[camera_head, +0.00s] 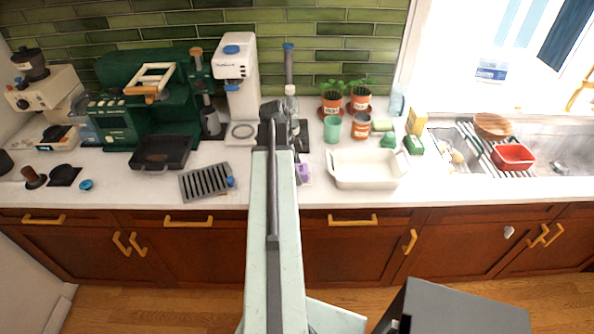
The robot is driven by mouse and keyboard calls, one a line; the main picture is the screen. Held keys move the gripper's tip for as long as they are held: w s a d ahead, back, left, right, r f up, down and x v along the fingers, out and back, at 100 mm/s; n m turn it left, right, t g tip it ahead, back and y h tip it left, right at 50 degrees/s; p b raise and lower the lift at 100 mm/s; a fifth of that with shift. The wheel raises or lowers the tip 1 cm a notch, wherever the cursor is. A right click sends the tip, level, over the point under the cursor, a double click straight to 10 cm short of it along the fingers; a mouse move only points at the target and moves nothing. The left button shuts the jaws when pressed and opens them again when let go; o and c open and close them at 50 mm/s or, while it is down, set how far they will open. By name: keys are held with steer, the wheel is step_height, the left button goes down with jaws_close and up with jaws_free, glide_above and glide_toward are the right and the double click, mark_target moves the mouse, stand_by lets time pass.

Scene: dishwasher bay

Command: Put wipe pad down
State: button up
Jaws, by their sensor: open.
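My arm reaches forward over the counter, and my gripper (273,112) is open at its far end, in front of the white machine. No wipe pad can be made out for certain. A small purple item (303,173) lies on the counter just right of my arm, partly hidden by it. Whether it is the pad I cannot tell. Nothing is clearly seen between the jaws, and the arm hides the counter directly below.
A white baking dish (367,168) sits right of my arm, with a green cup (332,129) and potted plants (331,104) behind. A grey slotted tray (206,182) and green coffee machine (150,105) stand left. The sink holds a red tub (513,157). The front counter strip is mostly clear.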

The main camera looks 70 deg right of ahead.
steer(key=p+v, duration=1)
steer(key=v, duration=0.1)
steer(key=shift+r, duration=0.25)
steer(key=shift+w, duration=0.1)
steer(key=w+a+n+t, duration=0.2)
steer(key=w+a+n, duration=1.4)
steer(key=w+a, duration=0.85)
steer(key=w+a+n, duration=0.3)
steer(key=a+n, duration=0.4)
steer(key=a, duration=0.9)
steer(key=w+a+f+n+t+y, duration=0.1)
steer(key=w+a+n, duration=0.2)
steer(key=a+n, duration=0.5)
steer(key=a, duration=0.8)
steer(key=shift+w+n, duration=0.25)
steer(key=shift+n, duration=0.05)
steer(key=shift+f, duration=0.1)
